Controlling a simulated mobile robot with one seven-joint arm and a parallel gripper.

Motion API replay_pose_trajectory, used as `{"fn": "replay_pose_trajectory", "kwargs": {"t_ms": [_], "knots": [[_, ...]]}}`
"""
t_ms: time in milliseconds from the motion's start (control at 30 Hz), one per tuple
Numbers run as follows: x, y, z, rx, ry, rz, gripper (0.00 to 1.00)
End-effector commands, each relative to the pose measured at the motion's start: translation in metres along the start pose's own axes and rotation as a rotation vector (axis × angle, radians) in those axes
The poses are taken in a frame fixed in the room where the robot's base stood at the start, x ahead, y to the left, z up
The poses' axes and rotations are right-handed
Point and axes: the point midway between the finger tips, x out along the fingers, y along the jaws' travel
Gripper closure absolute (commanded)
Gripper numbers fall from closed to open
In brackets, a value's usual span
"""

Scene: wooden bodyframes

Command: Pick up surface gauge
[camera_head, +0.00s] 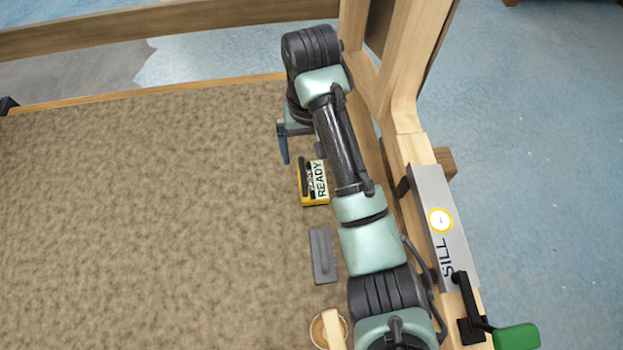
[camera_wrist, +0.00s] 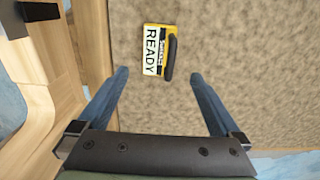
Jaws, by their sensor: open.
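I cannot tell for sure which item is the surface gauge. A yellow block (camera_head: 315,184) with a white label reading READY and a dark handle lies on the brown carpet-like surface. It also shows in the wrist view (camera_wrist: 153,50), beyond the fingertips and between their lines. A grey bar marked SILL (camera_head: 437,215) with a round yellow-rimmed dial lies along the wooden rail at right. My gripper (camera_wrist: 158,74) is open and empty, its blue fingers on either side of bare surface. In the head view one blue finger (camera_head: 284,148) shows up-left of the yellow block.
A flat grey piece (camera_head: 323,256) lies below the yellow block. A black lever with a green grip (camera_head: 515,337) is at lower right. Wooden posts (camera_head: 405,65) stand at right. The surface's left is clear.

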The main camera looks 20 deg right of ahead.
Motion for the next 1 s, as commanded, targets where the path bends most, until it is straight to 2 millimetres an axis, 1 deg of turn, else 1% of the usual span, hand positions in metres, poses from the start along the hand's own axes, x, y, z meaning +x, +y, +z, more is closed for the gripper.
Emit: {"fn": "replay_pose_trajectory", "kwargs": {"t_ms": [33,300,567,800,900,1000], "knots": [[0.014,-0.001,0.0,0.0,0.0,-0.001,0.0],[0.052,0.0,-0.001,0.0,0.003,-0.001,0.0],[0.068,0.001,0.0,0.001,0.003,0.0,0.0],[0.104,0.004,0.001,0.0,0.002,-0.001,0.0],[0.111,0.004,0.001,0.0,0.004,-0.001,0.0],[0.112,0.004,0.001,0.0,0.005,-0.001,0.0]]}}
